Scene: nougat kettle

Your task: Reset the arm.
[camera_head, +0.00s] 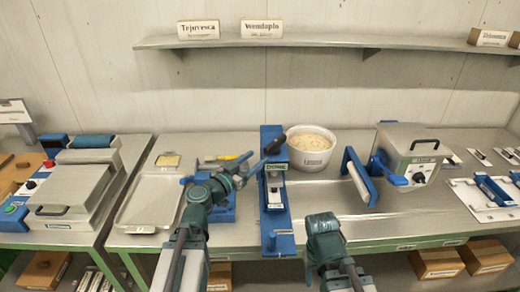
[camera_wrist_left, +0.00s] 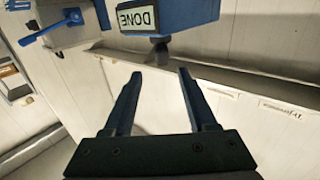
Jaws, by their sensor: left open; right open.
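My left gripper (camera_wrist_left: 160,92) is open and empty in the left wrist view, its two dark fingers apart. In the head view my left arm reaches toward the blue press with the DONE label (camera_head: 277,172), and its gripper (camera_head: 252,168) is close to the press's left side. The press also shows upside down in the wrist view (camera_wrist_left: 172,18), beyond the fingertips and apart from them. My right arm is folded low at the front, with its end (camera_head: 322,228) over the table's front edge; its fingers are hard to make out.
A grey metal tray (camera_head: 140,215) lies to the left, and a grey-and-blue box machine (camera_head: 412,150) stands to the right. A wall shelf (camera_head: 330,41) runs above. Table space right of the press is partly clear.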

